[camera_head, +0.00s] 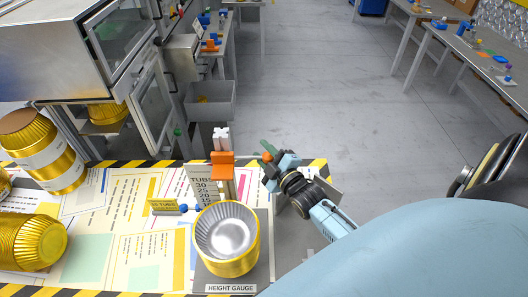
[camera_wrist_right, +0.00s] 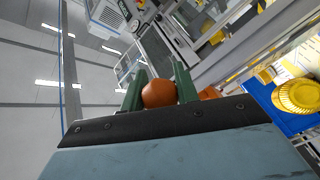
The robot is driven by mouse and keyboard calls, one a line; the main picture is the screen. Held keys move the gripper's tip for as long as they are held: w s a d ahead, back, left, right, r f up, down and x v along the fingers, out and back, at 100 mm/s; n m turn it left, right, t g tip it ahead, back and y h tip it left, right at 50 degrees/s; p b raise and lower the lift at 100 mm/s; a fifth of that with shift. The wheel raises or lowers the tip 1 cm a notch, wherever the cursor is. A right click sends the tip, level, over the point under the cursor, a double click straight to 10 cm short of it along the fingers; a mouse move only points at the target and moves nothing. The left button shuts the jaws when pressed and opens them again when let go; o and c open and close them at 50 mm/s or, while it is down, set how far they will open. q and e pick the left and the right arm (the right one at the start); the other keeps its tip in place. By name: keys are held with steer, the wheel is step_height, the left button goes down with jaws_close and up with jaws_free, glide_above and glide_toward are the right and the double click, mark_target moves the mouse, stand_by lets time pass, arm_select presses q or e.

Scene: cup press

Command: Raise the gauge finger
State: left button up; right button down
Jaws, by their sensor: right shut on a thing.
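The height gauge (camera_head: 231,288) stands at the table's front edge, with an orange slider (camera_head: 222,160) high on its post. A thin rod runs right from the slider to an orange ball knob (camera_head: 267,156). My right gripper (camera_head: 268,150) is shut on this knob; the right wrist view shows the ball (camera_wrist_right: 159,94) between the green fingers (camera_wrist_right: 160,88). A scale plate (camera_head: 202,183) with numbers stands behind the post's left side. A gold tub (camera_head: 227,262), open and silver inside, sits upright on the gauge base, below the slider. My left gripper is out of view.
A small yellow sign (camera_head: 164,207) with a blue knob stands left of the gauge. More gold tubs (camera_head: 45,160) stand and lie at the left. A metal cabinet (camera_head: 55,45) stands behind. Open grey floor (camera_head: 310,90) lies beyond the table.

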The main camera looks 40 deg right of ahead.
steer(key=shift+w+r, duration=0.1)
steer(key=shift+r, duration=0.25)
steer(key=c, duration=1.2)
jaws_free()
steer(key=shift+o, duration=0.7)
steer(key=shift+f, duration=0.1)
steer(key=s, duration=1.3)
steer(key=shift+s+a+b, duration=0.25)
steer(key=shift+s+b, duration=0.05)
steer(key=shift+b, duration=0.1)
